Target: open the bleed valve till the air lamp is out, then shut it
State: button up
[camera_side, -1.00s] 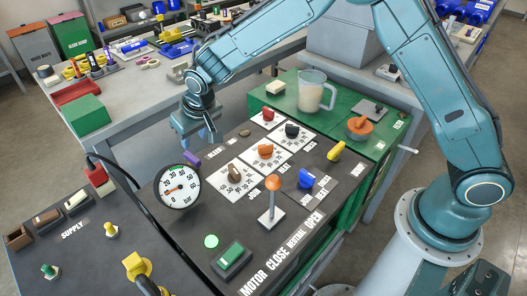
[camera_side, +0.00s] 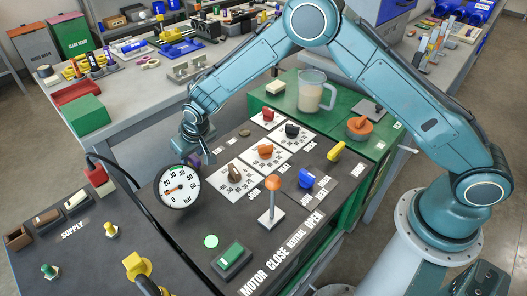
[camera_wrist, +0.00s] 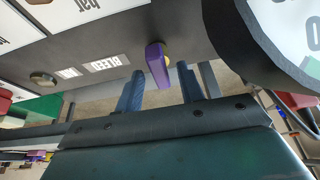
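The bleed valve's purple handle (camera_wrist: 157,63) sticks out of the dark panel beside the BLEED label in the wrist view. In the side view it is mostly hidden behind my gripper (camera_side: 199,158). My gripper is open, its two blue fingers (camera_wrist: 158,92) apart, with the handle ahead of and between them; I see no grip on it. A small round olive-amber lamp (camera_wrist: 42,79) sits past the labels in the wrist view, and also shows on the panel in the side view (camera_side: 245,133). It looks dull; I cannot tell for sure whether it is lit.
The round pressure gauge (camera_side: 179,187) stands close to my gripper, and its rim fills the right of the wrist view. Dials (camera_side: 235,174), an orange-topped lever (camera_side: 272,184) and a lit green lamp (camera_side: 211,241) are on the panel. A jug (camera_side: 311,92) stands behind.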

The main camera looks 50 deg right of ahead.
grip_shut()
jog(key=shift+n, duration=0.5)
jog(key=n+y, duration=0.1)
jog(key=n, duration=0.2)
jog(key=shift+d+y, duration=0.2)
jog(key=shift+y, duration=0.2)
jog(key=n+g+y, duration=0.1)
jog(key=n, duration=0.4)
jog(key=shift+w, duration=0.1)
jog(key=n+g, duration=0.1)
jog(key=n, duration=0.1)
jog(key=n+y, duration=0.1)
jog(key=n, duration=0.1)
jog(key=shift+w+d+n+g, duration=0.1)
jog(key=shift+n+g, duration=0.2)
jog(key=shift+g, duration=0.1)
jog(key=n+g, duration=0.1)
jog(key=n, duration=0.3)
jog(key=shift+w+g+y, duration=0.1)
jog(key=shift+g+y, duration=0.2)
jog(key=shift+g, duration=0.1)
jog(key=shift+n, duration=0.3)
